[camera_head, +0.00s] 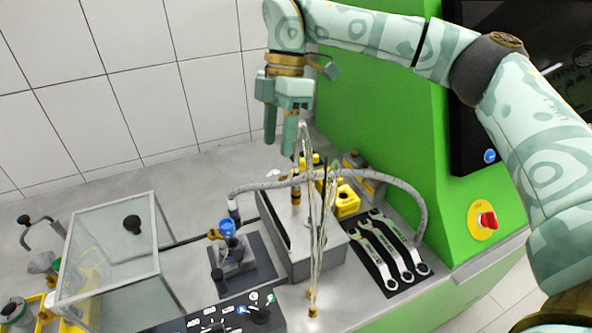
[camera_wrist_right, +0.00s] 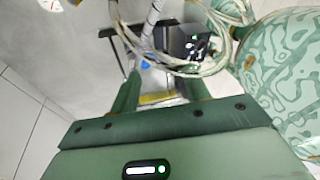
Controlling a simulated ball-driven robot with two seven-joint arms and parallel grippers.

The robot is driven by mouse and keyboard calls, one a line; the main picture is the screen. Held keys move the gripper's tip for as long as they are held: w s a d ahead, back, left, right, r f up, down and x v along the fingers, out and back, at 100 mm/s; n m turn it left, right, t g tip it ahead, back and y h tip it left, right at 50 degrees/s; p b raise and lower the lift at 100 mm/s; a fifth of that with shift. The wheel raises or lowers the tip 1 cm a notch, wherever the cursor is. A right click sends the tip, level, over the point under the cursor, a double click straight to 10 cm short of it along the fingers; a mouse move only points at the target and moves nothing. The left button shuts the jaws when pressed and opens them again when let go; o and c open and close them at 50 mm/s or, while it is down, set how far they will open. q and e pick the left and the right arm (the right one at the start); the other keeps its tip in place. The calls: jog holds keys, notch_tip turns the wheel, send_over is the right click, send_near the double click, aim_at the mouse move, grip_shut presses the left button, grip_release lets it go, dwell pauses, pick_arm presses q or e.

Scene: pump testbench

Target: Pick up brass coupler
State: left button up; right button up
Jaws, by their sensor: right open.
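My right gripper (camera_head: 279,148) hangs down in the upper middle of the head view, open and empty, above the bench. Its two green fingers also show in the right wrist view (camera_wrist_right: 162,88), apart. A small brass-coloured fitting (camera_head: 312,303) is at the lower end of thin clear hoses, at the front of the bench. Another brass-coloured piece (camera_head: 296,193) shows below the gripper, by the grey box. I cannot tell which is the brass coupler; neither is clear in the wrist view. My left gripper is not in view.
A grey box (camera_head: 318,262) stands mid-bench, with a grey hose (camera_head: 385,180) arching over it. Wrenches (camera_head: 390,248) lie to its right. A blue-topped valve (camera_head: 227,228) and a clear cover (camera_head: 105,245) stand left. The green cabinet (camera_head: 390,120) is behind.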

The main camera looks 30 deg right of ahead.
jog(key=w+d+f+n+t+h, duration=0.1)
jog(key=w+d+t+h, duration=0.15)
jog(key=w+d, duration=0.2)
jog(key=b, duration=0.1)
send_over(296, 183)
jog(key=f, duration=1)
jog(key=shift+w+a+f, duration=0.15)
jog(key=shift+a+f, duration=0.05)
jog(key=shift+a, duration=0.2)
jog(key=f, duration=0.2)
jog(key=f+b, duration=0.1)
jog(key=f, duration=0.1)
jog(key=d+f, duration=0.1)
jog(key=f, duration=0.1)
jog(key=shift+f, duration=0.1)
jog(key=shift+a, duration=0.1)
grip_shut()
